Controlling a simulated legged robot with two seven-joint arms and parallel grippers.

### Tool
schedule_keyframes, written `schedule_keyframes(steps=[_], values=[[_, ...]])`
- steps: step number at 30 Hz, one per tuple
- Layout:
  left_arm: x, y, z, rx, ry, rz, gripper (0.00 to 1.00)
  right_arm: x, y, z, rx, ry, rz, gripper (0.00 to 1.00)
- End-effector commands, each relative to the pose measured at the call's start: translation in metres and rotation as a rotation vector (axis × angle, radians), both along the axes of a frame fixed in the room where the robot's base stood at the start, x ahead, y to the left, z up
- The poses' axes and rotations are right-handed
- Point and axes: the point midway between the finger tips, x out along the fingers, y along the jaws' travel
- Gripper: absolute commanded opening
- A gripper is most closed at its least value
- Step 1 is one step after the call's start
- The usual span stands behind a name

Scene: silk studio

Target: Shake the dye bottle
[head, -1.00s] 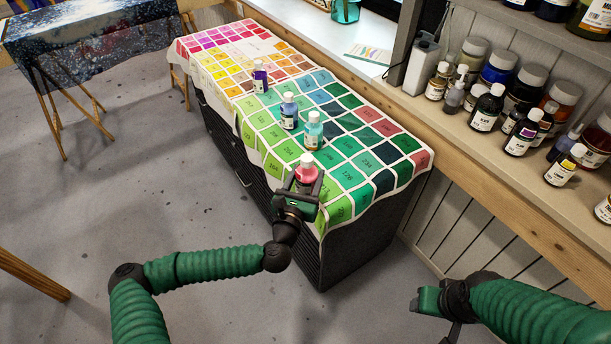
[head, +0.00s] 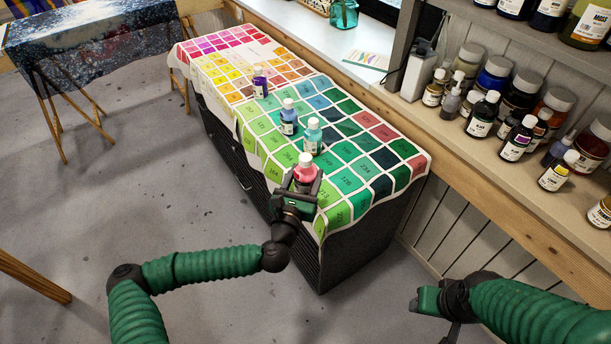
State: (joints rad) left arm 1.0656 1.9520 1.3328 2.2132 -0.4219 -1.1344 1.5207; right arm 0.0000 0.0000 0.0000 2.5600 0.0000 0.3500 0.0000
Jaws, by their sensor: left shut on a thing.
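A red dye bottle (head: 304,172) with a white cap is at the near end of the cloth-covered cabinet. My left gripper (head: 303,184) is shut on it, with a finger on each side. The bottle looks upright. Its lower part is hidden by the gripper, so I cannot tell whether it touches the cloth. Beyond it stand a teal bottle (head: 312,137), a blue bottle (head: 288,118) and a purple bottle (head: 260,83), all upright. My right gripper (head: 428,300) is low at the right, away from the cabinet, and its fingers do not show clearly.
The cabinet wears a colour-chart cloth (head: 350,180) with free room right of the bottles. A shelf (head: 425,115) at the right holds many dye bottles (head: 482,114). A table with dark marbled fabric (head: 90,45) stands at the far left. Grey floor (head: 130,200) is open at the left.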

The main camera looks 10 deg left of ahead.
Motion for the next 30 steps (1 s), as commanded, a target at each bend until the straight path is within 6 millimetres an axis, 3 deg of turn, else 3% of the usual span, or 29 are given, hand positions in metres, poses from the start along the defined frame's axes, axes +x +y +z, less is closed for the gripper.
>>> schedule_keyframes(steps=[1,4,12,15,17,18,20,21,23,24,26,27,29,30], values=[[0.000,0.000,0.013,0.000,-0.002,0.000,0.00,0.000,0.000,0.011,0.000,0.000,0.000,0.54],[0.000,0.000,0.023,0.000,-0.002,0.000,0.00,0.000,0.000,0.020,0.000,0.000,0.000,0.54],[0.000,0.000,0.023,0.001,-0.002,0.000,0.00,0.000,0.000,0.018,0.000,0.000,0.000,0.54],[0.000,-0.001,0.079,0.003,-0.011,-0.003,0.00,0.000,0.000,0.018,0.000,0.000,0.000,0.54],[0.000,0.001,0.030,-0.001,0.014,0.004,0.00,0.000,0.000,0.017,0.000,0.000,0.000,0.54],[0.000,0.000,0.016,-0.001,0.008,0.002,0.00,0.000,0.000,0.018,0.000,-0.001,0.000,0.54],[0.000,-0.001,0.066,0.003,-0.018,-0.004,0.00,0.000,0.000,0.019,0.000,0.000,0.000,0.54],[0.000,-0.001,0.080,0.002,-0.012,-0.003,0.00,0.000,0.000,0.018,0.000,0.001,0.000,0.54],[0.000,0.001,0.030,-0.001,0.013,0.004,0.00,0.000,0.000,0.017,0.000,0.000,0.000,0.54],[0.000,0.000,0.015,-0.001,0.008,0.002,0.00,0.000,0.000,0.018,0.000,-0.001,0.000,0.54],[0.000,-0.001,0.066,0.003,-0.018,-0.004,0.00,0.000,0.000,0.019,0.000,0.000,0.000,0.54],[0.000,-0.001,0.080,0.002,-0.012,-0.003,0.00,0.000,0.000,0.018,0.000,0.001,0.000,0.54],[0.000,0.001,0.030,-0.001,0.013,0.003,0.00,0.000,0.000,0.017,0.000,0.000,0.000,0.54],[0.000,0.000,0.016,-0.001,0.007,0.002,0.00,0.000,0.000,0.018,0.000,-0.001,0.000,0.54]])
